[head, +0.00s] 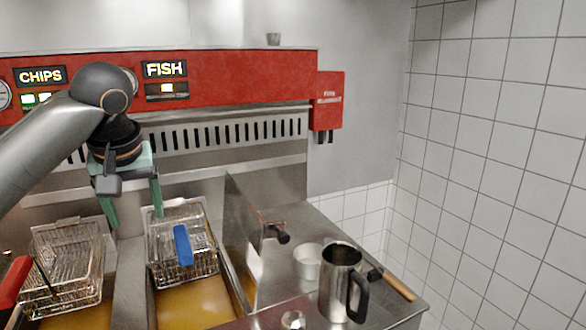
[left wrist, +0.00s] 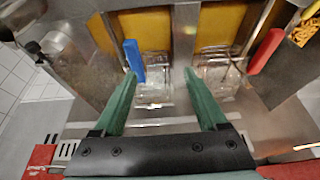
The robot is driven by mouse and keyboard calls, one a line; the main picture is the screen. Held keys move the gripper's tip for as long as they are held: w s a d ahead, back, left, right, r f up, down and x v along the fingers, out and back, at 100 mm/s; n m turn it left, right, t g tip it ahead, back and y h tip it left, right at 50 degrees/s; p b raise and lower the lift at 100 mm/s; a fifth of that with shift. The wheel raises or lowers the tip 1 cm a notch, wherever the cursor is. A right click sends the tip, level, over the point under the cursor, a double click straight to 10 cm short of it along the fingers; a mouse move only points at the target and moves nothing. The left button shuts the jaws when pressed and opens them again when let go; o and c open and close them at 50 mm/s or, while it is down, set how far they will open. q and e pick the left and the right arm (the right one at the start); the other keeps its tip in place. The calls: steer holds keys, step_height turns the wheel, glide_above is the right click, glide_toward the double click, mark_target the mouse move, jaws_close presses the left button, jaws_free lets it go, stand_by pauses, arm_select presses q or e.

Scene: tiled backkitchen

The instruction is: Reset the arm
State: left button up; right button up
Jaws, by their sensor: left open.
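My left gripper (head: 136,212) is open and empty, with its green fingers pointing down above the fryer, near the back of the two baskets. In the left wrist view the two fingers (left wrist: 160,74) stand apart with nothing between them that they grip. The wire basket with the blue handle (head: 182,245) hangs over the right oil vat, and its blue handle shows beside one fingertip in the left wrist view (left wrist: 134,60). The basket with the red handle (head: 65,265) is at the left. My right gripper is not in view.
The red fryer panel (head: 220,88) with CHIPS and FISH signs stands behind the arm. A metal jug (head: 340,285), a white cup (head: 307,262) and a wooden-handled tool (head: 398,286) are on the right counter. Golden oil (head: 195,303) lies below the basket.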

arm_select(q)
steer(key=s+d+f+m+h, duration=0.1)
steer(key=s+d+f+m, duration=0.15)
steer(key=d+f, duration=0.6)
steer(key=s+d+f+m+h, duration=0.1)
steer(key=d+f+m+h, duration=0.2)
steer(key=f, duration=1.1)
steer(key=s+d+f+m+h, duration=0.1)
steer(key=s+d+f+m, duration=0.15)
steer(key=s+f, duration=1)
steer(key=s+a+f+y, duration=0.3)
steer(key=s+a+f, duration=0.2)
steer(key=s+a, duration=0.65)
steer(key=w+d+f+t+h, duration=0.2)
steer(key=d+f+t, duration=0.3)
steer(key=f, duration=0.6)
steer(key=shift+w+d+n, duration=0.4)
steer(key=shift+w+d, duration=0.05)
steer(key=shift+d, duration=0.25)
